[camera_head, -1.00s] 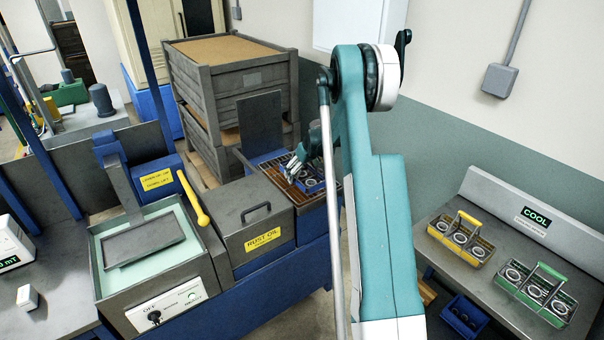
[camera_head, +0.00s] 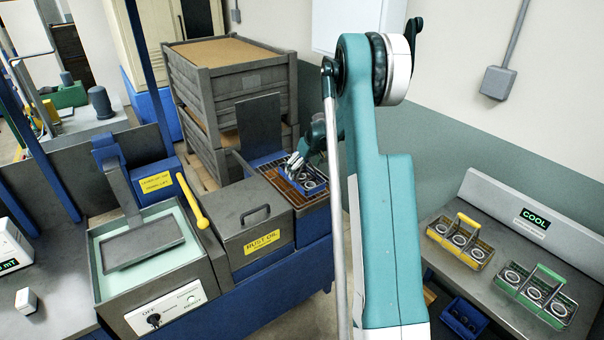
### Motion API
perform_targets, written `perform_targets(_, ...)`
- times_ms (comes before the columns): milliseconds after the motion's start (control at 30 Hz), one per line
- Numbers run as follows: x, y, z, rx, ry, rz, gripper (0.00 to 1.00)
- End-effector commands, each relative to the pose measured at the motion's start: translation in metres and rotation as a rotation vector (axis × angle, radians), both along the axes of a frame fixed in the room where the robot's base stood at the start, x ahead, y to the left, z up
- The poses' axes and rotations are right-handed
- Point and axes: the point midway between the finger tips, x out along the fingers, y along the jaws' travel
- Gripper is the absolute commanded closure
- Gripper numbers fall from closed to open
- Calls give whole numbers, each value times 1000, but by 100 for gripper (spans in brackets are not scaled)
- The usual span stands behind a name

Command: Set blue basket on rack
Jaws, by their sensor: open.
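The blue basket (camera_head: 311,190), with metal rings in it, sits on the brown slatted rack (camera_head: 284,183) at the far end of the blue bench. My gripper (camera_head: 292,168) is small in the view, at the basket's left far side. Its jaws look open, and I cannot tell whether they touch the basket or its handle. My arm stands just right of the rack and hides part of what lies behind it.
A grey rust oil tank (camera_head: 252,222) with a lid adjoins the rack, and an upright dark panel (camera_head: 260,127) stands behind it. Yellow (camera_head: 460,242) and green (camera_head: 535,295) baskets stand on the right-hand table. Stacked crates (camera_head: 230,85) rise behind.

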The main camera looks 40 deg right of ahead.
Motion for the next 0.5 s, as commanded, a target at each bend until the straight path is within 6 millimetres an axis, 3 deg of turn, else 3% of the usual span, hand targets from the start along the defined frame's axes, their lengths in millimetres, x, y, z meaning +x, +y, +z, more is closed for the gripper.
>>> perform_targets(500,-24,0,57,0,0,0,12)
